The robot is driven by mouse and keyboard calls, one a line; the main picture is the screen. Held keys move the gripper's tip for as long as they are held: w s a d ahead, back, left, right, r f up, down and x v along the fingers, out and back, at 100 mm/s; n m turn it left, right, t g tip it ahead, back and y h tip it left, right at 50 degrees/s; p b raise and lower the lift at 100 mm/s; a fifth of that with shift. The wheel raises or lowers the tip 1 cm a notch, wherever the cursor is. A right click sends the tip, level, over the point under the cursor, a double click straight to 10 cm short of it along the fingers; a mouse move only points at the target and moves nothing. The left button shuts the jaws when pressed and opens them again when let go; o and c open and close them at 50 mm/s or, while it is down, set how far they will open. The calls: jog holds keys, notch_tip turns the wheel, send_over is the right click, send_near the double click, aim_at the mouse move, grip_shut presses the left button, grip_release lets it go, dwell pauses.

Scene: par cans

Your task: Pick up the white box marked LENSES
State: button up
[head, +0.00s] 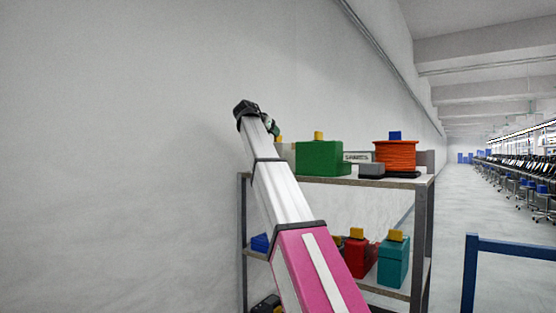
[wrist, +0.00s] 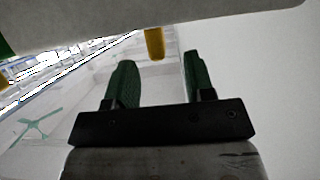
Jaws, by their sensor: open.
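In the wrist view a pale grey-white box (wrist: 100,40) fills the top edge, with a yellow knob (wrist: 154,44) sticking out from it towards my fingers. No LENSES marking is readable, so I cannot confirm which box it is. My gripper (wrist: 158,68) is open and empty; its two green fingers are apart, with the knob showing between their tips. In the head view my gripper (head: 272,127) is mostly hidden behind my arm, above the left end of the shelf. A small yellow knob shows just beside it; the box beneath is largely hidden by my arm.
A green box (head: 322,158) with a yellow knob, a grey block (head: 371,170), a small sign (head: 357,156) and an orange spool (head: 395,156) occupy the shelf top (head: 410,184). Red (head: 357,258) and teal (head: 392,264) boxes stand below. The wall is close behind.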

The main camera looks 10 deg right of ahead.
jog(key=shift+x, duration=2.7)
jog(key=shift+d+r, duration=0.1)
grip_shut()
